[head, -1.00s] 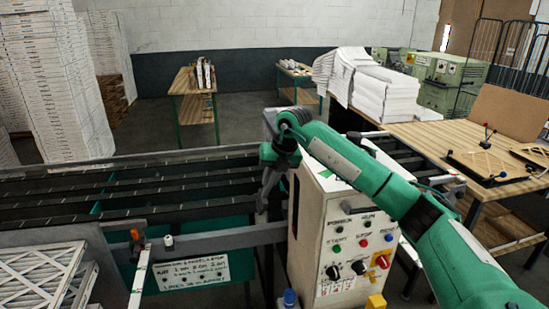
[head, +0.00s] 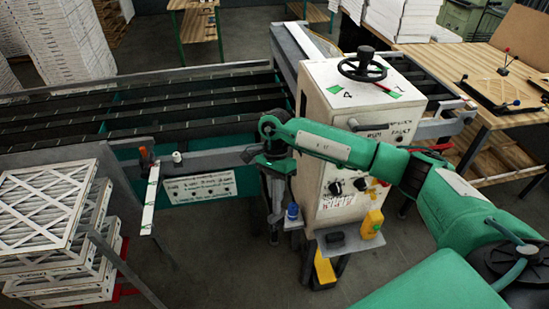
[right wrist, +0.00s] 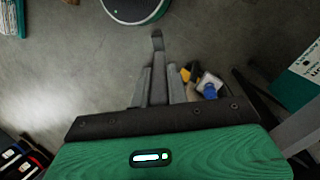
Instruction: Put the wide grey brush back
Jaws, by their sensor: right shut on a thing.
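My right gripper (head: 273,215) hangs pointing down just left of the white control cabinet. In the right wrist view its fingers (right wrist: 157,85) are shut on a slim grey piece that sticks out past their tips. I take this to be the wide grey brush (right wrist: 157,42), seen edge-on; its bristles cannot be made out. My left gripper is not in view.
The control cabinet (head: 345,130) has a handwheel on top. Its low front shelf holds a blue-topped item (head: 292,211), a dark block (head: 335,240) and a yellow item (head: 372,222). Conveyor rails (head: 150,115) lie behind; stacked filters (head: 45,210) stand left. Floor between is clear.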

